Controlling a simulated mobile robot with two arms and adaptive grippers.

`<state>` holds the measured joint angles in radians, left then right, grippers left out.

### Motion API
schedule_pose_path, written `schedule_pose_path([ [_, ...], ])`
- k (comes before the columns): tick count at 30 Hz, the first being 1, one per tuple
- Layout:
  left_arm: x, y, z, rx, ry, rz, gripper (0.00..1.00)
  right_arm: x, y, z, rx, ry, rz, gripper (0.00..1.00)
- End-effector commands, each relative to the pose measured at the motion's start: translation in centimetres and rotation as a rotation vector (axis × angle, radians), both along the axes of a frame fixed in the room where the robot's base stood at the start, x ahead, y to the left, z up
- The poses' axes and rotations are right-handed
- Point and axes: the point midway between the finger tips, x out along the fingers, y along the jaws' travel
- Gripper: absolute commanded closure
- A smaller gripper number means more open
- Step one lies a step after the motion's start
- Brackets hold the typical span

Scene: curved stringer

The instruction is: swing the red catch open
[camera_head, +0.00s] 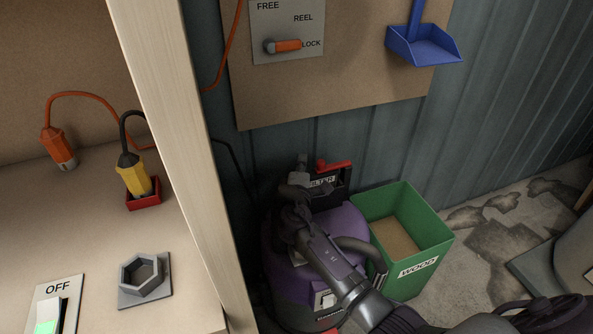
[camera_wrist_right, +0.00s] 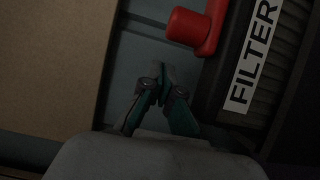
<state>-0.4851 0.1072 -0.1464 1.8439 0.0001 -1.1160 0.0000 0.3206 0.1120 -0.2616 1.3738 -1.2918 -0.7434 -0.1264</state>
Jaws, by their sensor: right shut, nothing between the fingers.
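The red catch (camera_head: 334,166) lies along the top of the black filter housing (camera_head: 338,188), which carries a white FILTER label. In the right wrist view the red catch (camera_wrist_right: 197,27) shows at the upper middle, beside the FILTER label (camera_wrist_right: 251,57). My right gripper (camera_head: 301,162) is at the left end of the housing, left of the catch. In the wrist view its fingertips (camera_wrist_right: 158,72) are together with nothing between them, a little below and left of the catch's knob, with a visible gap. My left gripper is not in view.
The housing sits on a purple vacuum (camera_head: 350,222). A green WOOD bin (camera_head: 434,240) stands to its right. A wooden post (camera_head: 185,130) and bench (camera_head: 90,230) are at left. A board (camera_head: 340,85) with a lock lever hangs above.

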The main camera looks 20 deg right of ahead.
Motion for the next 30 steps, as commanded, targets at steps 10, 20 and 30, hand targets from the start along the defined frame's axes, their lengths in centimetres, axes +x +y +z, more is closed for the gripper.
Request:
schedule_pose_path([
  [10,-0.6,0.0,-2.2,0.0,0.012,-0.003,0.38,-2.1,-1.8,0.0,0.0,0.001,0.0,1.0],
  [20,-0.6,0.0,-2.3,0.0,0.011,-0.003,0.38,-2.2,-1.8,0.0,0.0,0.001,0.002,1.0],
  [30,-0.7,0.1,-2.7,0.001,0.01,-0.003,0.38,-2.8,-1.8,0.0,-0.001,0.002,0.059,1.0],
])
